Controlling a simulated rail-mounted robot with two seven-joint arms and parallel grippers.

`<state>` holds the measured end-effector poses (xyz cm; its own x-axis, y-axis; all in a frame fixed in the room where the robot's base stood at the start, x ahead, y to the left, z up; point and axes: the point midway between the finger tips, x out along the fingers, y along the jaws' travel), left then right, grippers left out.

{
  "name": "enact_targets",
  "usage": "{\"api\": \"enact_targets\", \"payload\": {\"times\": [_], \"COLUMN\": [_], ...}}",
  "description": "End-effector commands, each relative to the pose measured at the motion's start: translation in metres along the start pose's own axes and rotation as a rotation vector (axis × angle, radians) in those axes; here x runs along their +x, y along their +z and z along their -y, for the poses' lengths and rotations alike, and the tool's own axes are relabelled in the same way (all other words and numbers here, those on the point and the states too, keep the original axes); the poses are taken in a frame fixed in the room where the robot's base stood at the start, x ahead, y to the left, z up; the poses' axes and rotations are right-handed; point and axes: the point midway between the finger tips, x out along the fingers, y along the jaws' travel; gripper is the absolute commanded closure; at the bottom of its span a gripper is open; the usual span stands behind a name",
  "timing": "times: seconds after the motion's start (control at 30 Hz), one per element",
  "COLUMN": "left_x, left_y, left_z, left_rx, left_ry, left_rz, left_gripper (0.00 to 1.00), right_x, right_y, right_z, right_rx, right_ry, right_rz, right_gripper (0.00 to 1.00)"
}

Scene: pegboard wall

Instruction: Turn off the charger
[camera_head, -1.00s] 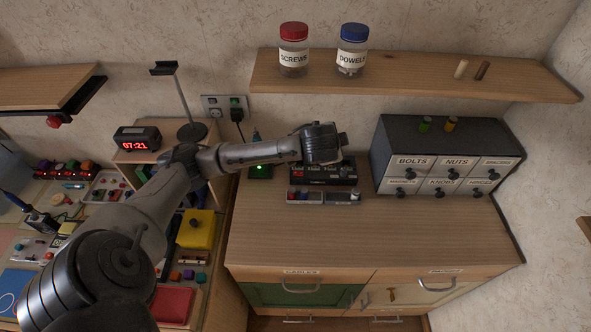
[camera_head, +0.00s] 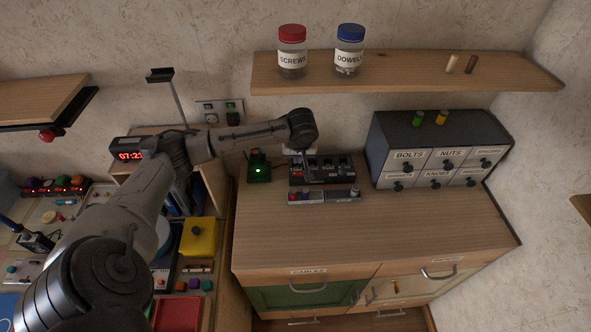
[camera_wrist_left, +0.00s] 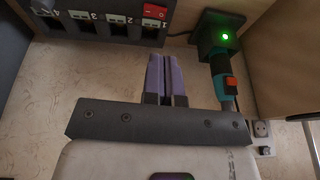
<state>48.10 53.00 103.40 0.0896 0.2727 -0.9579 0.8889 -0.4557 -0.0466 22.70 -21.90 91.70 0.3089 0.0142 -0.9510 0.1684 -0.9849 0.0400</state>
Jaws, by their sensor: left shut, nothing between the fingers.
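A black unit (camera_head: 322,170) with a row of numbered bays stands at the back of the wooden cabinet top. In the left wrist view, its red rocker switch (camera_wrist_left: 155,11) is at the end beside bay 1. Left of it is a small black box (camera_head: 259,170) with a lit green light; in the left wrist view a teal and black tool (camera_wrist_left: 222,75) stands against this box (camera_wrist_left: 214,38). My left gripper's purple fingers (camera_wrist_left: 166,78) are shut and empty, pointing toward the switch end, apart from it. The head view mostly hides them behind my wrist. My right gripper is not in view.
A shallow tray (camera_head: 349,195) with small parts lies in front of the unit. A grey drawer block (camera_head: 440,135) stands to the right, and a shelf (camera_head: 400,84) with jars hangs above. A wall socket (camera_head: 211,117) is behind. The front cabinet top is clear.

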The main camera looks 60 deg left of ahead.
Motion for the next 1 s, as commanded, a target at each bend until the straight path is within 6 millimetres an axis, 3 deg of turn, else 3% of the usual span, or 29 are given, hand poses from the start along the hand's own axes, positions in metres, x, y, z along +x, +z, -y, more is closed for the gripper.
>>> {"api": "enact_targets", "payload": {"times": [0.47,1.0], "left_x": [0.003,0.077], "left_y": [0.0,0.001], "left_z": [0.0,0.0], "left_rx": [-0.015,-0.014], "left_ry": [0.0,-0.001], "left_rz": [-0.001,-0.001], "left_gripper": [1.0,1.0], "right_x": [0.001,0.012], "right_y": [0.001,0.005], "right_z": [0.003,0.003], "right_rx": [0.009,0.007], "right_ry": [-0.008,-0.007], "right_rz": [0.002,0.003], "right_gripper": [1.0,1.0]}}
